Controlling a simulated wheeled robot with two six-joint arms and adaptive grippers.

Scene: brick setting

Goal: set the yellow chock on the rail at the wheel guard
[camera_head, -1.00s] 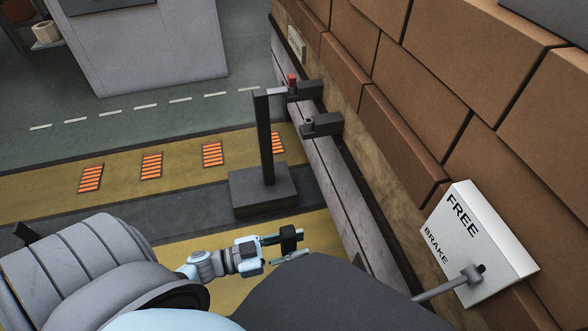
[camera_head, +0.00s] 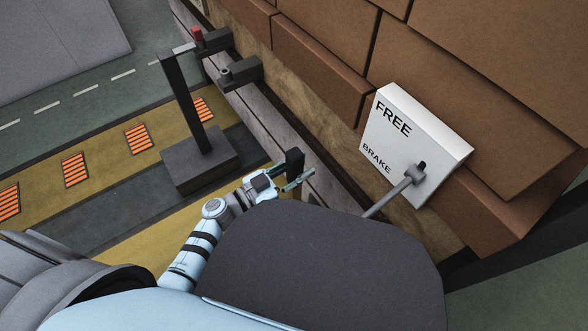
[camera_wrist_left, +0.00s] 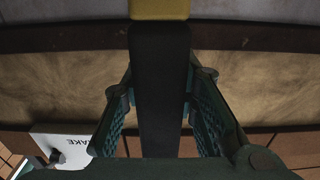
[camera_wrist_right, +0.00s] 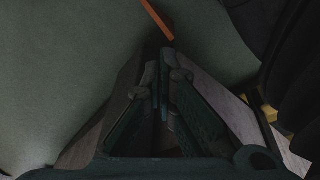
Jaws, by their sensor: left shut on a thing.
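My left gripper (camera_head: 291,174) is shut on the dark upright grip (camera_head: 294,160) of a held thing, beside the wall in the head view. In the left wrist view this dark grip (camera_wrist_left: 160,95) stands between both fingers, and a yellow part, seemingly the yellow chock (camera_wrist_left: 159,9), joins its far end at the top edge. Most of the chock is out of view. A long grey rail-like ledge (camera_head: 262,122) runs along the foot of the brick wall. I cannot tell which part is the wheel guard. My right gripper (camera_wrist_right: 163,78) shows only in its wrist view, fingertips together and empty.
A dark post on a block base (camera_head: 200,160) stands left of the ledge. A white FREE/BRAKE box (camera_head: 412,140) with a lever is right of my left gripper. Striped yellow floor lies left.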

